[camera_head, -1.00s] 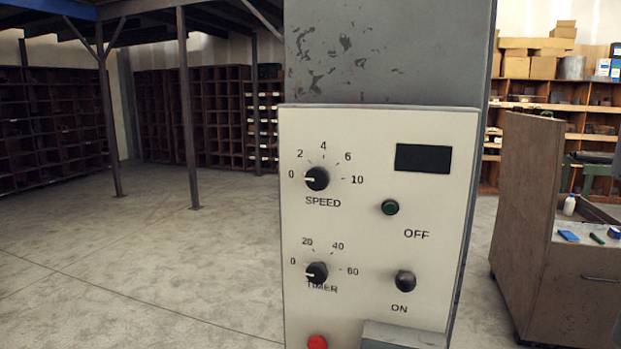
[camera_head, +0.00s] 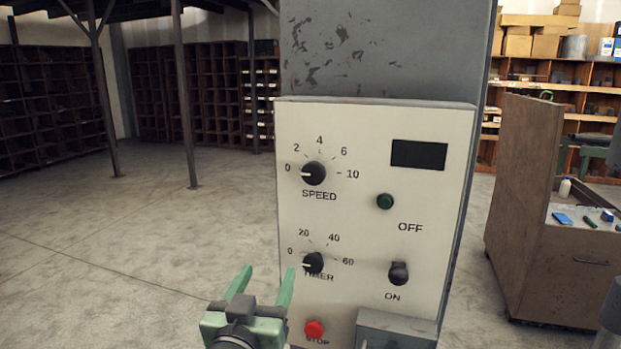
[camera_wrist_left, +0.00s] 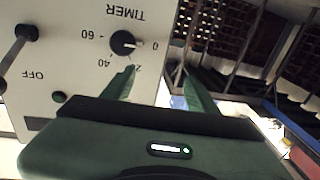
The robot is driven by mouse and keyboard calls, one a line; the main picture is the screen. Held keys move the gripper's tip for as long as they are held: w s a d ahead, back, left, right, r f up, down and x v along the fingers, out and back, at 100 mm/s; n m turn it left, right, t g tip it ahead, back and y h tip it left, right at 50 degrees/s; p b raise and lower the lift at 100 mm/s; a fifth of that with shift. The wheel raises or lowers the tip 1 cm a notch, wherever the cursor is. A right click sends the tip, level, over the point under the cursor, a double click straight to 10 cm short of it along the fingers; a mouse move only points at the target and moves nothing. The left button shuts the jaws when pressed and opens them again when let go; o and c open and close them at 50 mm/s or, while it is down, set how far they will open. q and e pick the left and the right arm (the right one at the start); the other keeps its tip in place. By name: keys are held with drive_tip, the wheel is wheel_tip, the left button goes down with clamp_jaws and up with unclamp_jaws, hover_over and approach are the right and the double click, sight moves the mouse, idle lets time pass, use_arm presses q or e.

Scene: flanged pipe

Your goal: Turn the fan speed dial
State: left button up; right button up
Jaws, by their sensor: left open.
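The speed dial (camera_head: 314,173) is a black knob at the upper left of a cream control panel (camera_head: 350,235). Its white mark points left, at 0. My left gripper (camera_head: 262,283) is green, open and empty, below and left of the speed dial and just left of the timer dial (camera_head: 313,263). In the left wrist view the panel appears upside down; the timer dial (camera_wrist_left: 123,42) lies beyond one finger of the open left gripper (camera_wrist_left: 163,88). The speed dial is not clearly visible there. My right gripper is not in view.
The panel also holds a dark display (camera_head: 419,154), a green button (camera_head: 385,201), a black ON switch (camera_head: 399,273) and a red stop button (camera_head: 314,329). A grey box (camera_head: 396,330) juts out at the bottom. A wooden cabinet (camera_head: 560,265) stands at right; the left floor is clear.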

sight(312, 177)
use_arm(q)
drive_tip(key=d+r+m+t+h, duration=0.25)
drive_tip(key=d+r+h, duration=0.2)
drive_tip(key=r, duration=0.75)
drive_tip(key=shift+t, duration=0.35)
drive_tip(key=p+x, duration=0.1)
drive_tip(key=x, duration=0.1)
drive_tip(key=p+x, duration=0.1)
drive_tip(key=x, duration=0.1)
drive_tip(key=p+x, duration=0.1)
drive_tip(key=x, duration=0.1)
drive_tip(key=shift+d+r, duration=0.4)
drive_tip(key=shift+r, duration=0.05)
drive_tip(key=shift+w+d+r, duration=0.1)
drive_tip(key=shift+w+d, duration=0.05)
drive_tip(key=shift+w, duration=0.3)
drive_tip(key=shift+c, duration=0.3)
clamp_jaws()
